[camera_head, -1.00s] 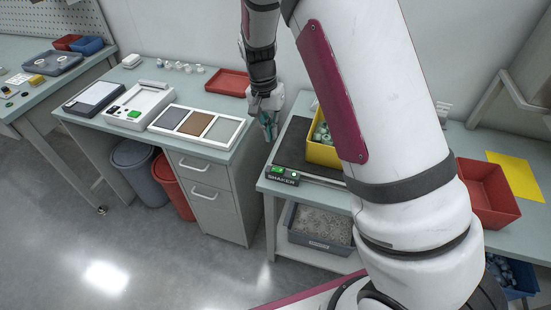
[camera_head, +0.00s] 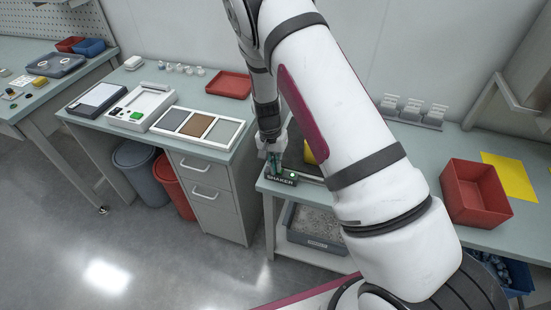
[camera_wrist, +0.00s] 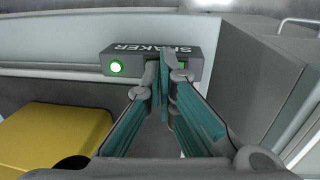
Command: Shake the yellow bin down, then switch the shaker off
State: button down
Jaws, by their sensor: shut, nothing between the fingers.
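The shaker's black control box (camera_head: 282,181) sits at the front left of the right bench. My gripper (camera_head: 275,172) is shut and empty, pointing down at the left part of the box. In the wrist view its fingertips (camera_wrist: 165,58) overlap the box, right of the lamp. They hide most of the switch area; whether they touch it I cannot tell. The yellow bin (camera_wrist: 55,138) stands on the shaker behind the box. In the head view only a sliver of it (camera_head: 310,152) shows past my arm.
A red bin (camera_head: 474,194) and a yellow sheet (camera_head: 510,176) are on the bench at right. A grey crate (camera_head: 315,228) is on the shelf below. A drawer bench (camera_head: 208,198) with trays stands at left, across a narrow gap.

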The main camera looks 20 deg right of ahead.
aim_at(281, 172)
jog(key=shift+f, duration=0.1)
jog(key=shift+d+f, duration=0.1)
jog(key=shift+f, duration=0.1)
jog(key=shift+s+d+f+t+y, duration=0.25)
jog(key=shift+s+f+t+y, duration=0.1)
jog(key=shift+y, duration=0.15)
jog(key=shift+s+d, duration=0.1)
jog(key=shift+w+a+b, duration=0.55)
jog(key=shift+w+a, duration=0.05)
jog(key=shift+a, duration=0.35)
notch_tip(281, 172, up, 15)
jog(key=s+d+p, duration=0.1)
jog(key=d, duration=0.1)
jog(key=shift+s+d+f, duration=0.15)
jog(key=shift+f, duration=0.05)
dwell(0.4)
